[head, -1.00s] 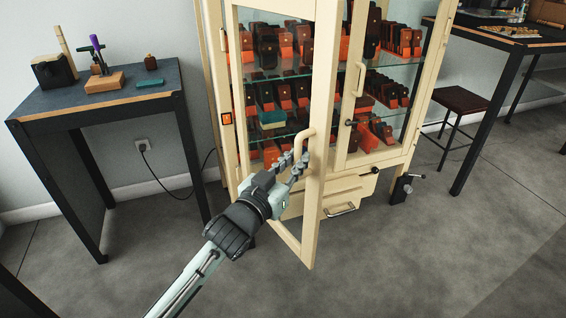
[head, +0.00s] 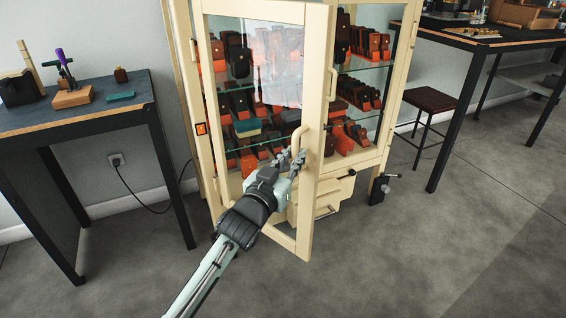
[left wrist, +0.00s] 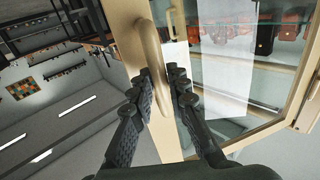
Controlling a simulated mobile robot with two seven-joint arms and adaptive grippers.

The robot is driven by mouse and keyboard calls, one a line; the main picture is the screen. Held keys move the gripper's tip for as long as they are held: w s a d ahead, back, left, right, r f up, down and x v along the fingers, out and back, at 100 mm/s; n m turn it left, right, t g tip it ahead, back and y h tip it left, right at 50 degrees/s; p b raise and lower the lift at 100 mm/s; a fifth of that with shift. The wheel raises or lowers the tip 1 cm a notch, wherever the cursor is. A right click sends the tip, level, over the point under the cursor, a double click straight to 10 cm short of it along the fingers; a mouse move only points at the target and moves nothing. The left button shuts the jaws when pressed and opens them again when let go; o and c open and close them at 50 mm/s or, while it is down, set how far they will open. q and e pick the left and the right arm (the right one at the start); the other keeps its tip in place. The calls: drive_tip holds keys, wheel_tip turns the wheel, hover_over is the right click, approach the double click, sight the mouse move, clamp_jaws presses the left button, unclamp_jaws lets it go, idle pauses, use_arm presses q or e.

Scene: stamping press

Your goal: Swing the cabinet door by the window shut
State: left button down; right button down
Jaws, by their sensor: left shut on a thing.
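A cream cabinet (head: 391,100) with glass doors stands in the middle of the head view. Its left door (head: 316,70) is partly open, swung out toward me. My left gripper (head: 292,160) is at the door's curved handle (head: 297,138). In the left wrist view the fingers (left wrist: 163,90) lie on both sides of the handle (left wrist: 152,50) and are shut on it. The cabinet's right door, with its own handle (head: 333,84), looks closed. My right gripper is not in view.
Shelves inside hold several orange and dark brown pieces (head: 360,90). A dark table (head: 75,119) with small tools stands at the left. A stool (head: 434,100) and a workbench (head: 470,40) stand at the right. The floor in front is clear.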

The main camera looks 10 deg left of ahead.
sight(307, 149)
use_arm(q)
drive_tip(key=shift+w+d, duration=0.65)
drive_tip(key=shift+w, duration=0.2)
drive_tip(key=shift+w+d, duration=0.65)
drive_tip(key=shift+w, duration=0.15)
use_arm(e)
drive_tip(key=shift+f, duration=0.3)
